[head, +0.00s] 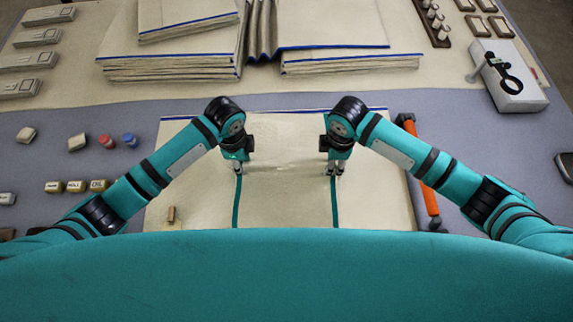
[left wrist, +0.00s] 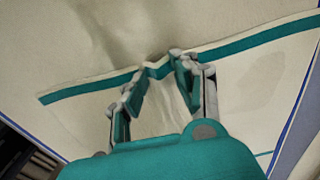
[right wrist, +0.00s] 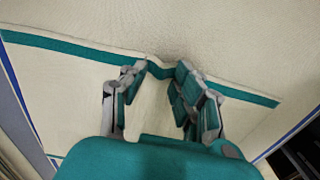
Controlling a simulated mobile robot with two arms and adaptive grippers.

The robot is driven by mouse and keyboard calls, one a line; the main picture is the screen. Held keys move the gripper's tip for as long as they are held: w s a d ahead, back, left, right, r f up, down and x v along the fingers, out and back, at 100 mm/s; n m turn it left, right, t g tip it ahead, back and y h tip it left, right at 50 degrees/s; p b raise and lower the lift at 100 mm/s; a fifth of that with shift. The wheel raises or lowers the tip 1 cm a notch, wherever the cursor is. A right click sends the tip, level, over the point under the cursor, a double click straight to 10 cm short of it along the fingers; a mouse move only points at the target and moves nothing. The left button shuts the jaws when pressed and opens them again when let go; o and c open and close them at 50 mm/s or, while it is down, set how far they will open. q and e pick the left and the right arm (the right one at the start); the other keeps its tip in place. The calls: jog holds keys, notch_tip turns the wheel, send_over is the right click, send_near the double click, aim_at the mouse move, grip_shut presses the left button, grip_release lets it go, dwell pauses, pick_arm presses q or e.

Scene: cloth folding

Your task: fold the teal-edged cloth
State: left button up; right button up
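The cream cloth with teal edges (head: 285,200) lies in the middle of the table on a blue-edged cream sheet (head: 385,205). Its two teal edges run toward me in the head view. My left gripper (head: 238,170) is at the left teal edge. In the left wrist view the cloth's edge (left wrist: 80,87) is kinked and raised between the fingers, which look shut on it. My right gripper (head: 335,170) is at the right teal edge. In the right wrist view that edge (right wrist: 60,43) is likewise bunched between the fingers. My body hides the cloth's near end.
Blue-edged stacks (head: 170,62) stand at the back. An orange-handled tool (head: 428,185) lies close to the right of the sheet. A white device (head: 512,85) is at the far right. Small labelled blocks (head: 75,187) and a red cap (head: 106,141) are at left.

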pick_arm(q)
jog(key=shift+s+f, duration=0.1)
jog(key=c, duration=0.5)
pick_arm(e)
jog(key=shift+s+f, duration=0.1)
jog(key=shift+f, duration=0.05)
jog(key=c, duration=0.5)
pick_arm(q)
grip_shut()
pick_arm(e)
grip_shut()
pick_arm(q)
jog(key=shift+f, duration=0.1)
pick_arm(e)
jog(key=shift+d, duration=0.1)
